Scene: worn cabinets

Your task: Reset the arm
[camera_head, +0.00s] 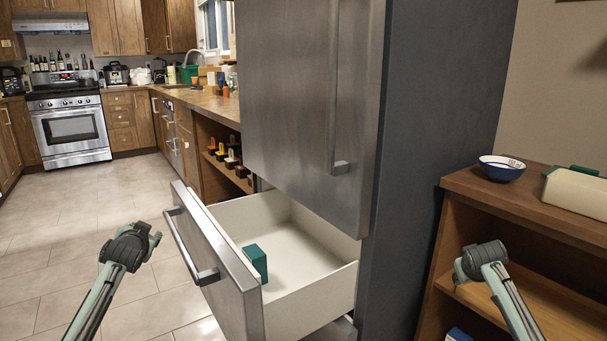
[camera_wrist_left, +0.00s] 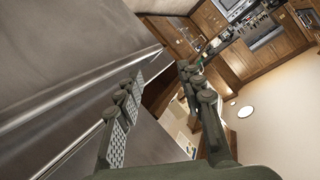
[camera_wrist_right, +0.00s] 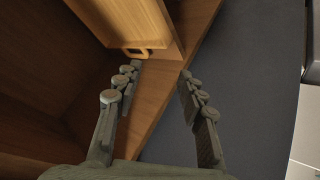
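My left gripper (camera_head: 155,240) is at the lower left in the head view, in front of the open drawer and apart from its handle (camera_head: 207,276). In the left wrist view its two fingers (camera_wrist_left: 160,82) are spread with nothing between them. My right gripper is mostly hidden behind its wrist in the head view, in front of the wooden shelf unit (camera_head: 500,210). In the right wrist view its fingers (camera_wrist_right: 160,74) are apart and empty. The pulled-out drawer (camera_head: 310,225) of the steel fridge holds a teal block-shaped item (camera_head: 256,262).
The fridge's upper door (camera_head: 290,90) looks shut. A blue-and-white bowl (camera_head: 502,168) and a cream container with a green top (camera_head: 577,192) stand on the shelf unit. Tiled floor (camera_head: 90,225) is clear at left. An oven (camera_head: 72,130) stands far back.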

